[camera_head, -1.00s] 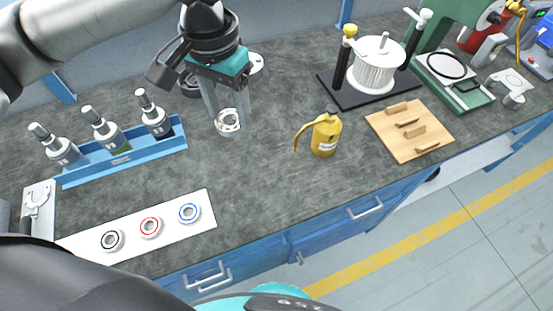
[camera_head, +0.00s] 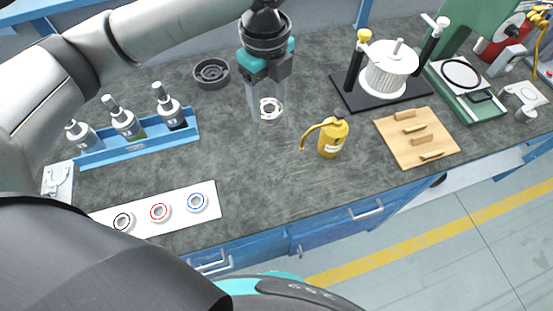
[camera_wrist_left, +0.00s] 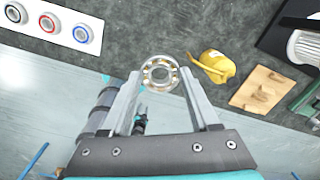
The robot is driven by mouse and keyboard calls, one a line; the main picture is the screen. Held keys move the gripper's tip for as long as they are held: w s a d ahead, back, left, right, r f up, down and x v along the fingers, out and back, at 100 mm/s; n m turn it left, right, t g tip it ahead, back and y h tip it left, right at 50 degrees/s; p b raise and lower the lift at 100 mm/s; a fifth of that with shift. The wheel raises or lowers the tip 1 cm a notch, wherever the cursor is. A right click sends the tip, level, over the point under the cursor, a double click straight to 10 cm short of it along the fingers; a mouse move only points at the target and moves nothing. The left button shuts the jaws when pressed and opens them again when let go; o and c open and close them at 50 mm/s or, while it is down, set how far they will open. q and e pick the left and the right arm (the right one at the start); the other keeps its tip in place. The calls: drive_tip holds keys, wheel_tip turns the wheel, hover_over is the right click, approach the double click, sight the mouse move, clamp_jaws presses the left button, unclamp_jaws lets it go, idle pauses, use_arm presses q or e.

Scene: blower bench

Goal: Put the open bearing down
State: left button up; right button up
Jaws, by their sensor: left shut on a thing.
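My left gripper (camera_head: 266,112) comes down over the back middle of the bench in the head view. It is shut on the open bearing (camera_head: 270,109), a silver ring whose balls show. In the left wrist view the open bearing (camera_wrist_left: 160,73) sits between the fingertips of the left gripper (camera_wrist_left: 161,78), face towards the camera. It appears held above the bench top (camera_head: 260,165); the exact gap is hard to tell. My right gripper is not in view.
A white strip (camera_head: 178,221) carries black-, red- and blue-ringed bearings. A blue rack (camera_head: 140,148) of bottles stands at left, a dark round housing (camera_head: 211,73) behind. A yellow oil can (camera_head: 333,137), wooden board (camera_head: 432,150) and white spool (camera_head: 389,70) stand right. The middle bench is clear.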

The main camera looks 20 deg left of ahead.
sight(277, 163)
use_arm(q)
drive_tip(key=m, duration=0.3)
drive_tip(key=m+p, duration=0.1)
drive_tip(key=m, duration=0.3)
drive_tip(key=w+d+f+m, duration=0.1)
drive_tip(key=m, duration=0.2)
drive_tip(key=shift+d+m, duration=0.1)
drive_tip(key=shift+m, duration=0.2)
wheel_tip(277, 163, down, 20)
drive_tip(key=b, duration=0.3)
drive_tip(key=o, duration=1.4)
drive_tip(key=shift+f, duration=0.1)
drive_tip(key=shift+c, duration=0.2)
wheel_tip(277, 163, up, 12)
drive_tip(key=p, duration=0.2)
